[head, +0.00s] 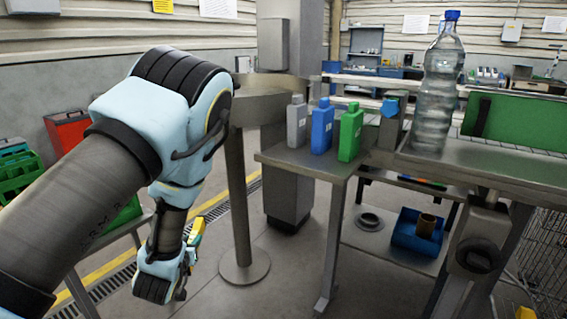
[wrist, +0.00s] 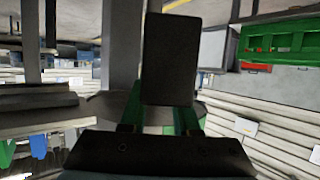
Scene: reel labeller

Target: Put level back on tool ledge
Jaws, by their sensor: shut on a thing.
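In the head view my gripper (head: 183,270) is low at the lower left, mostly hidden by my own wrist. A small yellow piece (head: 197,234) shows beside the wrist; it may be part of the level, but I cannot tell. In the wrist view, a dark rectangular block (wrist: 170,58) stands in front of the gripper, between two green parts. My gripper is shut on it, and it appears to be the level seen end-on. It is held in the air, apart from any surface. I cannot pick out the tool ledge with certainty.
A metal side table (head: 305,160) holds grey, blue and green bottles. A clear bottle (head: 438,85) stands on the workbench (head: 470,160) at right. A round-based post (head: 240,200) stands between my arm and the side table. Green and red bins are at left.

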